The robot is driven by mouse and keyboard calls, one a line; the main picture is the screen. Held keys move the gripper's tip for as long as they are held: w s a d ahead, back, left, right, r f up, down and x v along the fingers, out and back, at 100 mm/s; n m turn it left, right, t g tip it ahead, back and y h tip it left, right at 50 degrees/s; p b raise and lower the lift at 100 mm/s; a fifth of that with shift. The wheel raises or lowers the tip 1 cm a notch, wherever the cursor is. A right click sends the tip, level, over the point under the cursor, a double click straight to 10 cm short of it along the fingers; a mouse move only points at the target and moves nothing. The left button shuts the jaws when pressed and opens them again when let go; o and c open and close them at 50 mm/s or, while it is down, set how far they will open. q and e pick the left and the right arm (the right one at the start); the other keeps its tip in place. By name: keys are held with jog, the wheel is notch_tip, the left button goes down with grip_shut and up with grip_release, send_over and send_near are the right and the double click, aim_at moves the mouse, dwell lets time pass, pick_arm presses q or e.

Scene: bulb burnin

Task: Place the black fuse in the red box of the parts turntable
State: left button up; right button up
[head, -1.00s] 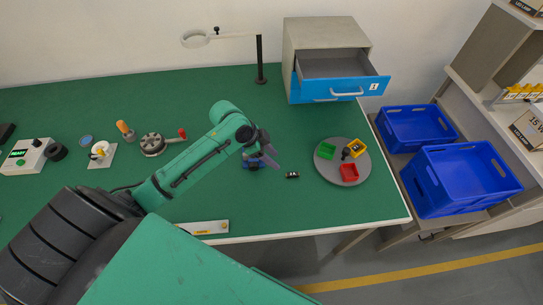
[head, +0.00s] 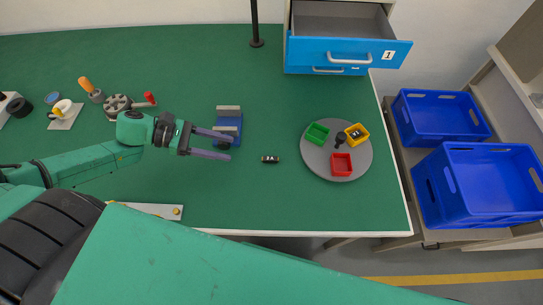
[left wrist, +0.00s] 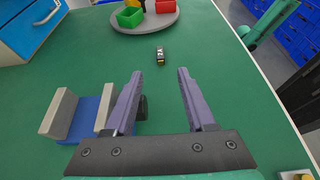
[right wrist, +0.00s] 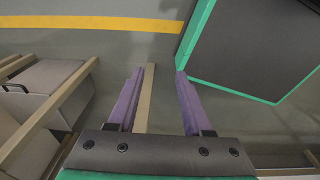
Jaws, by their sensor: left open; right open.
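The black fuse (head: 270,159) lies on the green bench top, between my left gripper and the turntable. It also shows in the left wrist view (left wrist: 160,56), ahead of and between the open fingers. The parts turntable (head: 318,166) is a grey disc at the right of the bench. Its red box (head: 341,164) sits at the near side and looks empty. My left gripper (head: 226,145) is open and empty, pointing right toward the fuse and apart from it. My right gripper (right wrist: 155,75) is open and empty, over the floor, out of the head view.
A green box (head: 316,133), a yellow box (head: 357,133) with something dark in it and a small black item (head: 340,139) are on the turntable. A blue holder with grey blocks (head: 228,124) stands beside my left gripper. An open drawer (head: 348,53) overhangs behind. Bench between fuse and turntable is clear.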

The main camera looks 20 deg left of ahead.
pick_arm(q)
send_near(273, 159)
jog(key=shift+w+d+b, duration=0.15)
jog(key=shift+d+b, duration=0.25)
jog(key=shift+b, duration=0.05)
jog(key=p+x, duration=0.2)
jog(key=x, duration=0.6)
jog(key=shift+f, duration=0.15)
grip_shut()
pick_arm(e)
jog(key=shift+s+a+r, duration=0.35)
jog(key=shift+s+r, duration=0.1)
jog(key=shift+r, duration=0.05)
